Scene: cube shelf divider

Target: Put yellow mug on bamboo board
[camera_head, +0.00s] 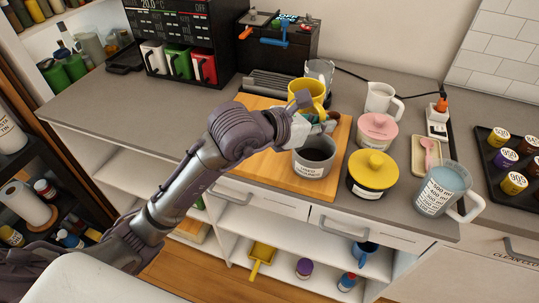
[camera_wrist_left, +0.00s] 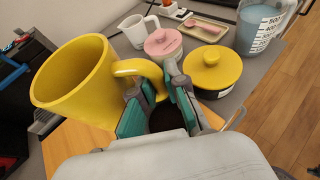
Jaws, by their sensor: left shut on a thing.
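The yellow mug (camera_head: 309,92) is upright in my left gripper (camera_head: 318,112), above the bamboo board (camera_head: 259,160). In the left wrist view the mug (camera_wrist_left: 78,85) fills the left side, and its handle lies between the fingers of my left gripper (camera_wrist_left: 158,98). The gripper is shut on that handle. A strip of the bamboo board (camera_wrist_left: 75,139) shows below the mug. The height of the mug's base above the board is hard to judge. My right gripper is in neither view.
A grey labelled pot (camera_head: 312,163) stands on the board, just below my gripper. To the right are a pink lidded jar (camera_head: 378,132), a yellow-lidded jar (camera_head: 373,168), a white jug (camera_head: 381,100) and a measuring jug (camera_head: 441,189). The board's left part is bare.

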